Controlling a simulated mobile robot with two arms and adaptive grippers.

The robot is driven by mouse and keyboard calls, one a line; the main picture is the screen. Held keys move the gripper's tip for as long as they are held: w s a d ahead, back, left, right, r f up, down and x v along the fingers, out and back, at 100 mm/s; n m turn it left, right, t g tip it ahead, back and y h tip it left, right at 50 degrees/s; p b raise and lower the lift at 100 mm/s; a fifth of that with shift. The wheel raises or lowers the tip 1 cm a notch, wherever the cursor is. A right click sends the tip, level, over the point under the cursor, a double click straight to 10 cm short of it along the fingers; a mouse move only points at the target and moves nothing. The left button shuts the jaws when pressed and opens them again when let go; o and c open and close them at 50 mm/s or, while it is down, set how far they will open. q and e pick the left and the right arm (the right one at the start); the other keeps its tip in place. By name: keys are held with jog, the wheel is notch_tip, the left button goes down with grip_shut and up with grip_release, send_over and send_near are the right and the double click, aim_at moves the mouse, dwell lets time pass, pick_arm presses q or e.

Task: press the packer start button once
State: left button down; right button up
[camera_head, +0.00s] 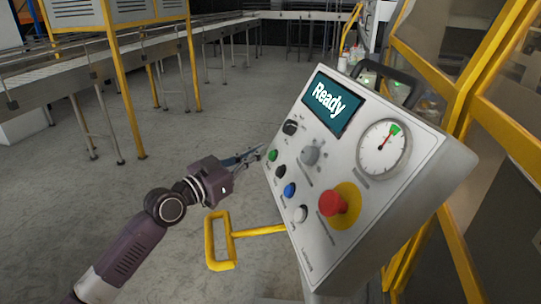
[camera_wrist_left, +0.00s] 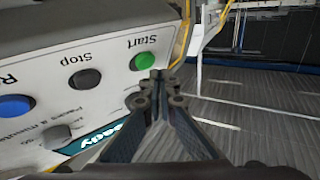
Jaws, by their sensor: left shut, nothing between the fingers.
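The grey control box (camera_head: 318,180) stands tilted at the right in the head view, with a screen reading "Ready" (camera_head: 333,103). The green start button (camera_head: 272,155) is at its left edge. In the left wrist view the start button (camera_wrist_left: 143,61), labelled "Start", sits just beyond and slightly left of my fingertips. My left gripper (camera_head: 258,152) is shut and empty, its tips close to the button; I cannot tell whether they touch it. It also shows in the left wrist view (camera_wrist_left: 160,76). My right gripper is not in view.
Below the start button are a black stop button (camera_head: 280,171), a blue button (camera_head: 289,190) and a white one (camera_head: 299,214). A red emergency knob (camera_head: 332,203) and a gauge (camera_head: 383,148) are to the right. A yellow handle (camera_head: 218,241) juts out below my gripper.

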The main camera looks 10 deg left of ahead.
pick_arm(q)
jog(key=shift+d+f, duration=0.1)
dwell(0.5)
jog(key=shift+w+d+f, duration=0.15)
jog(key=shift+w+d, duration=0.05)
jog(key=shift+d, duration=0.05)
jog(key=shift+w+d+f, duration=0.1)
jog(key=shift+d+f, duration=0.1)
jog(key=shift+d, duration=0.1)
dwell(0.8)
jog(key=shift+b, duration=0.3)
jog(key=shift+s+a+r, duration=0.3)
jog(key=shift+a+r, duration=0.1)
jog(key=shift+a, duration=0.2)
jog(key=shift+a, duration=0.1)
jog(key=a, duration=0.1)
jog(key=s+a+r+b, duration=0.1)
jog(key=a+r+b, duration=0.1)
jog(key=shift+s+a+r, duration=0.25)
jog(key=shift+s+a, duration=0.1)
jog(key=shift+s, duration=0.05)
